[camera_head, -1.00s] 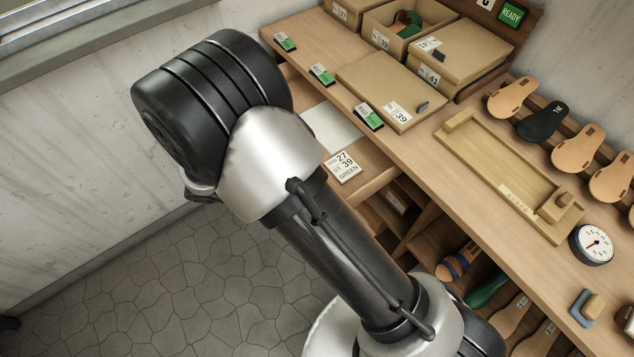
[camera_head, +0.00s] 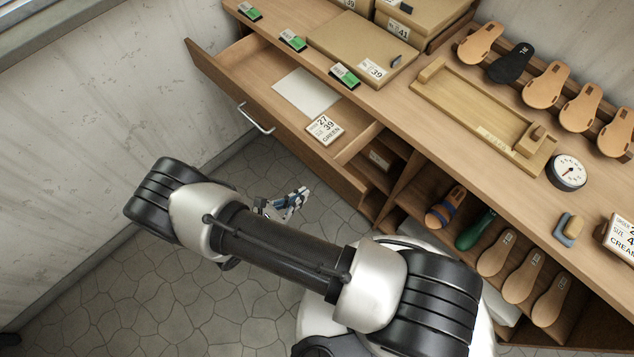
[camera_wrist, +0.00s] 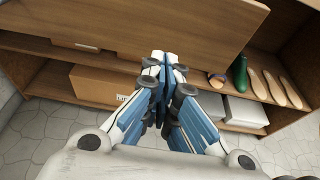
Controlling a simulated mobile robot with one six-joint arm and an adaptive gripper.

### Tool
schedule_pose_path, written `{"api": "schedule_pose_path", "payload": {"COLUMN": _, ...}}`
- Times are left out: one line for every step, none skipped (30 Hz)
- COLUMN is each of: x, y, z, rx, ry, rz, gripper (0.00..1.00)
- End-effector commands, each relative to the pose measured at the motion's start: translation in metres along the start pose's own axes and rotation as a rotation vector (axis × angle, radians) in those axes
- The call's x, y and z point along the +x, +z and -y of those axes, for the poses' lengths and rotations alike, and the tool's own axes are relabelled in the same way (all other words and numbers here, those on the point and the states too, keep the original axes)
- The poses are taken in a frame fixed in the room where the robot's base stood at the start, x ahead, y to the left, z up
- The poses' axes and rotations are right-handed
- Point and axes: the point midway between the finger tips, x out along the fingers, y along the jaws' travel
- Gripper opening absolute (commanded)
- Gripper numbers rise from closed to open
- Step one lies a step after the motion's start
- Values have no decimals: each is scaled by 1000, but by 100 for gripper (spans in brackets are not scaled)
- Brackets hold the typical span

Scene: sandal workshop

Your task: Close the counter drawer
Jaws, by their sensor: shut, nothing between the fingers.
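The counter drawer (camera_head: 228,68) is pulled out from the counter, with a metal bar handle (camera_head: 256,118) on its front. A white sheet (camera_head: 306,93) and a card reading 27, 39, GREEN (camera_head: 324,129) lie inside it. My gripper (camera_head: 302,193) is in front of the drawer front, below the handle in the picture, and apart from it as far as I can tell. In the wrist view my gripper (camera_wrist: 163,58) is shut and empty, pointing at a plain wooden panel (camera_wrist: 150,25), apparently the drawer front. The handle does not show in that view.
The counter top (camera_head: 395,115) carries boxes, a wooden jig (camera_head: 480,115), a dial gauge (camera_head: 567,172) and sandal soles. Tiled floor lies clear at left.

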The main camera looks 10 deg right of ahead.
Motion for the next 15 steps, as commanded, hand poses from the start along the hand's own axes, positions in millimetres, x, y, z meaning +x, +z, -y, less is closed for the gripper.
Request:
{"api": "schedule_pose_path", "payload": {"x": 13, "y": -1, "z": 2, "rx": -1, "ry": -7, "rz": 0, "gripper": 0}}
{"api": "schedule_pose_path", "payload": {"x": 19, "y": -1, "z": 2, "rx": 0, "ry": -6, "rz": 1, "gripper": 0}}
{"api": "schedule_pose_path", "payload": {"x": 28, "y": -1, "z": 2, "rx": -1, "ry": -6, "rz": 1, "gripper": 0}}
{"api": "schedule_pose_path", "payload": {"x": 33, "y": -1, "z": 2, "rx": -1, "ry": -6, "rz": 1, "gripper": 0}}
{"api": "schedule_pose_path", "payload": {"x": 39, "y": -1, "z": 2, "rx": -1, "ry": -6, "rz": 0, "gripper": 0}}
{"api": "schedule_pose_path", "payload": {"x": 45, "y": 2, "z": 2, "rx": 1, "ry": -6, "rz": 0, "gripper": 0}}
{"api": "schedule_pose_path", "payload": {"x": 49, "y": 4, "z": 1, "rx": 1, "ry": -5, "rz": 0, "gripper": 0}}
{"api": "schedule_pose_path", "payload": {"x": 53, "y": 5, "z": 1, "rx": 1, "ry": -5, "rz": 0, "gripper": 0}}
{"api": "schedule_pose_path", "payload": {"x": 58, "y": 7, "z": 1, "rx": 1, "ry": -4, "rz": 0, "gripper": 0}}
{"api": "schedule_pose_path", "payload": {"x": 61, "y": 8, "z": 1, "rx": 1, "ry": -4, "rz": 0, "gripper": 0}}
{"api": "schedule_pose_path", "payload": {"x": 63, "y": 9, "z": 1, "rx": 0, "ry": -3, "rz": 0, "gripper": 0}}
{"api": "schedule_pose_path", "payload": {"x": 66, "y": 10, "z": 1, "rx": 0, "ry": -3, "rz": 0, "gripper": 0}}
{"api": "schedule_pose_path", "payload": {"x": 68, "y": 10, "z": 1, "rx": 0, "ry": -3, "rz": 0, "gripper": 0}}
{"api": "schedule_pose_path", "payload": {"x": 70, "y": 11, "z": 1, "rx": 0, "ry": -2, "rz": 0, "gripper": 0}}
{"api": "schedule_pose_path", "payload": {"x": 71, "y": 12, "z": 1, "rx": 0, "ry": -2, "rz": 0, "gripper": 0}}
